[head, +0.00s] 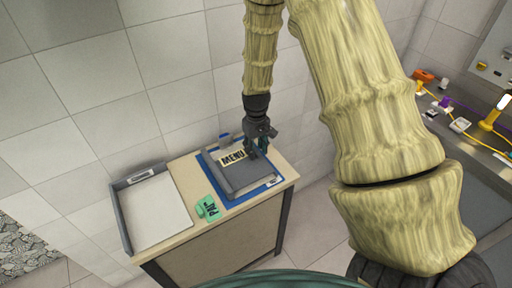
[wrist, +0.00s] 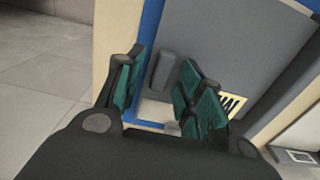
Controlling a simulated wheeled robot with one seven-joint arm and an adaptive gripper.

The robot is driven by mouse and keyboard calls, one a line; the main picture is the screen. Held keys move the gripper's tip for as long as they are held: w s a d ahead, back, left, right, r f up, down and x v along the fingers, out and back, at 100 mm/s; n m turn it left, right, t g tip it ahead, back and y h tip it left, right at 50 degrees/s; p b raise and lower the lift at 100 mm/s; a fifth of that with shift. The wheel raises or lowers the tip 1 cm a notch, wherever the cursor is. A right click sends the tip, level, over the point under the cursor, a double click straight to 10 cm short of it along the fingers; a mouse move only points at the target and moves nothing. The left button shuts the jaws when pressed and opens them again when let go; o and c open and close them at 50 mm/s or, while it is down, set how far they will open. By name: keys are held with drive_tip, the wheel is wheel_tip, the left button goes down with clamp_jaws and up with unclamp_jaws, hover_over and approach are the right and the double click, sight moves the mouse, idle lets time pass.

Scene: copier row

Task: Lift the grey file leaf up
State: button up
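The grey file leaf (head: 246,180) lies flat on a blue backing (head: 268,187) on the small cabinet. A yellow label reading "MENU" (head: 233,158) sits on it near its back left. My gripper (head: 257,150) points down over the leaf's back right part. In the wrist view, my gripper (wrist: 160,66) has its green-padded fingers apart. A raised grey tab (wrist: 162,70) of the leaf (wrist: 225,45) shows in the gap between them. I cannot tell whether either finger touches it.
The cabinet top (head: 185,172) also holds a grey-walled tray with a white sheet (head: 157,212) at left and green items marked "PIC" (head: 208,207) in front. A tiled wall stands behind. A worktop with several small items (head: 460,125) is at far right.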

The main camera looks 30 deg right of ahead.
drive_tip(key=shift+c, duration=0.5)
clamp_jaws()
